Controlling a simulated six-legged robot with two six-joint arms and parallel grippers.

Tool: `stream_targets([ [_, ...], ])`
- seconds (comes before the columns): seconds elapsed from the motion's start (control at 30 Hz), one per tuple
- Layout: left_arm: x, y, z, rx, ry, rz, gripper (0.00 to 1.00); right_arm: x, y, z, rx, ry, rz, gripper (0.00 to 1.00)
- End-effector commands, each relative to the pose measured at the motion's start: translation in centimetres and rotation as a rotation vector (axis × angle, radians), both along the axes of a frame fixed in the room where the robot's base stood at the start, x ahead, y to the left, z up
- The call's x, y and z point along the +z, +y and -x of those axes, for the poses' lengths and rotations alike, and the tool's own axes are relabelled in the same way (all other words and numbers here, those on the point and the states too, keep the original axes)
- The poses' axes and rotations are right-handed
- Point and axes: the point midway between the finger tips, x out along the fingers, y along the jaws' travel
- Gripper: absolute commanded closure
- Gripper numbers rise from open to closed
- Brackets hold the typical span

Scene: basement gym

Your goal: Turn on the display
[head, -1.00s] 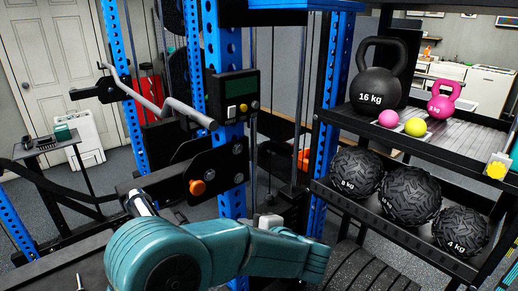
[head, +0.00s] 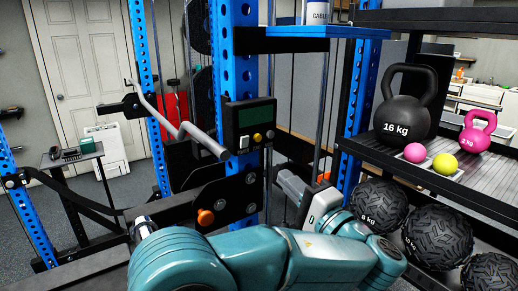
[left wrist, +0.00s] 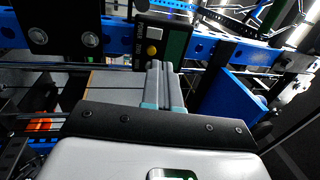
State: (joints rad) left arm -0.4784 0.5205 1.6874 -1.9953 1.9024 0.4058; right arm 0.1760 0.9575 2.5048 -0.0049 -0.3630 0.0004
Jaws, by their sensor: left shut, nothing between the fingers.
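The display (head: 250,116) is a black box with a dark green screen, mounted on a blue rack upright. Below its screen are a white switch (head: 244,142), a yellow button (head: 257,137) and another small knob (head: 270,134). My left gripper (head: 284,180) is right of and below the display, apart from it. In the left wrist view its shut, empty fingers (left wrist: 160,68) point toward the display (left wrist: 174,43), whose yellow button (left wrist: 151,50) shows just beyond the tips. The screen looks unlit. My right gripper is not in view.
A grey bar (head: 175,120) sticks out left of the display. An orange knob (head: 205,217) sits below it on the rack. At right, a shelf (head: 455,190) holds kettlebells and small balls, with heavy black balls beneath, close to my left arm.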

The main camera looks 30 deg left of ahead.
Motion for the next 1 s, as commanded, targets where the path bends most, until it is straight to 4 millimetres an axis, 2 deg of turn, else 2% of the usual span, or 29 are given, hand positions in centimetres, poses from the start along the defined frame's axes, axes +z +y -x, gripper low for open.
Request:
stream_targets([
  [0.17, 0.6, 1.6, -0.8, 0.001, 0.001, 0.001, 1.0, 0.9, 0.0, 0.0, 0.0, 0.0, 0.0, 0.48],
  [0.5, 2.3, 8.1, -3.8, 0.001, 0.002, 0.0, 1.0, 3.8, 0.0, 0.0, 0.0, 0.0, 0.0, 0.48],
  [0.7, 2.9, 11.1, -5.1, -0.002, 0.003, 0.0, 1.0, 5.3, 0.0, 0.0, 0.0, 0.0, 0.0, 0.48],
  [0.83, 2.9, 12.1, -5.5, -0.003, 0.002, -0.001, 1.0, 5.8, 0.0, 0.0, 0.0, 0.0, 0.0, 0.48],
  [1.0, 2.9, 12.4, -5.7, -0.005, 0.002, -0.001, 1.0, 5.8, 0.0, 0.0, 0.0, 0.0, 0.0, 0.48],
])
